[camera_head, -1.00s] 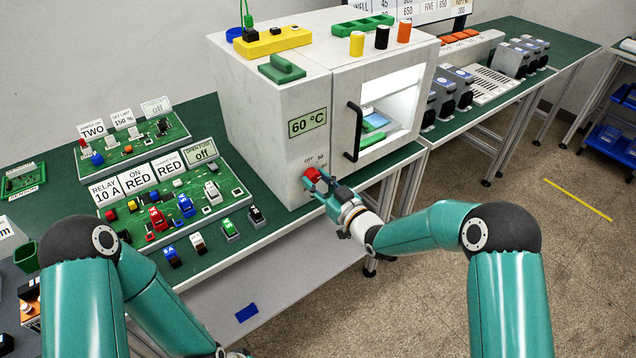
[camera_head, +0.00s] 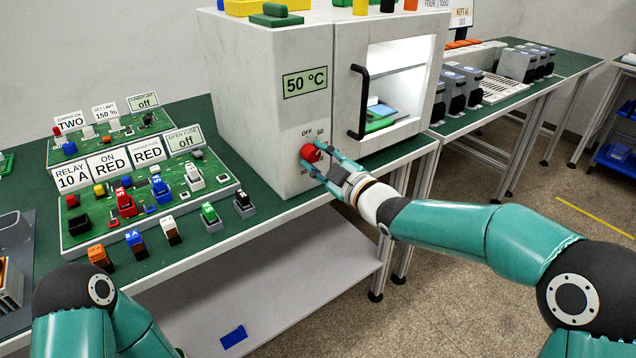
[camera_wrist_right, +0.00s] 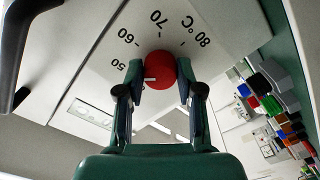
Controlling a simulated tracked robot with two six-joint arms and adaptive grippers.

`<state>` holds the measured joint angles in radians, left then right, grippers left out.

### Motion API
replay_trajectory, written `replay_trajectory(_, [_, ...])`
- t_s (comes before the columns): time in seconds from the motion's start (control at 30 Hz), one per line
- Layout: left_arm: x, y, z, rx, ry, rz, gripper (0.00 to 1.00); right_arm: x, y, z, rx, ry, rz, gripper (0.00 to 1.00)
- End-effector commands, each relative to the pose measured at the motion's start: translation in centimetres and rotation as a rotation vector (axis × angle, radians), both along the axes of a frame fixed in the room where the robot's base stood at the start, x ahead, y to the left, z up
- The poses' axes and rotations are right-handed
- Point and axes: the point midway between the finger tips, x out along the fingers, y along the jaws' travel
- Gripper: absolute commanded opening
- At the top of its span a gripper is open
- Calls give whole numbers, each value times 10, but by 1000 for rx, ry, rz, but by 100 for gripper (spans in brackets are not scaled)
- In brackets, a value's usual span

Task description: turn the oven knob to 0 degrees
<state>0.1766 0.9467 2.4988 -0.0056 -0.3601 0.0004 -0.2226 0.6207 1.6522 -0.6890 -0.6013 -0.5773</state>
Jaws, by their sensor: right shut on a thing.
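The red oven knob (camera_head: 311,153) is on the front of the white oven (camera_head: 240,110), below the display (camera_head: 305,82) that reads 50 °C. My right gripper (camera_head: 322,162) is shut on the knob, with one finger on either side of it. In the right wrist view, the knob (camera_wrist_right: 160,70) lies between the fingertips of the gripper (camera_wrist_right: 161,85), and its white mark points toward the 50 side of the printed scale. My left arm shows at the lower left of the head view, but its gripper is out of view.
The oven's black door handle (camera_head: 359,102) stands out just right of the knob. A green circuit board (camera_head: 150,205) with colored parts lies on the bench at left. A grey shelf (camera_head: 270,275) is below the bench.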

Motion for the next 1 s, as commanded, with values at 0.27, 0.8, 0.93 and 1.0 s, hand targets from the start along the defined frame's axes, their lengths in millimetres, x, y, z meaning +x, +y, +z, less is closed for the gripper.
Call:
replay_trajectory(0.27, [0, 0, -55, 0, 0, 0, 0, 0, 0, -9, -216, -154, -1, 2])
replay_trajectory(0.8, [0, 0, -99, 0, 0, 0, 0, 0, 1, -6, -558, -395, 3, 2])
replay_trajectory(0.93, [0, 0, -103, 0, 0, 0, 0, 0, 1, -5, -601, -424, 4, 2])
replay_trajectory(1.0, [0, 0, -104, 0, 0, 0, 0, 0, 1, -5, -616, -435, 4, 2])
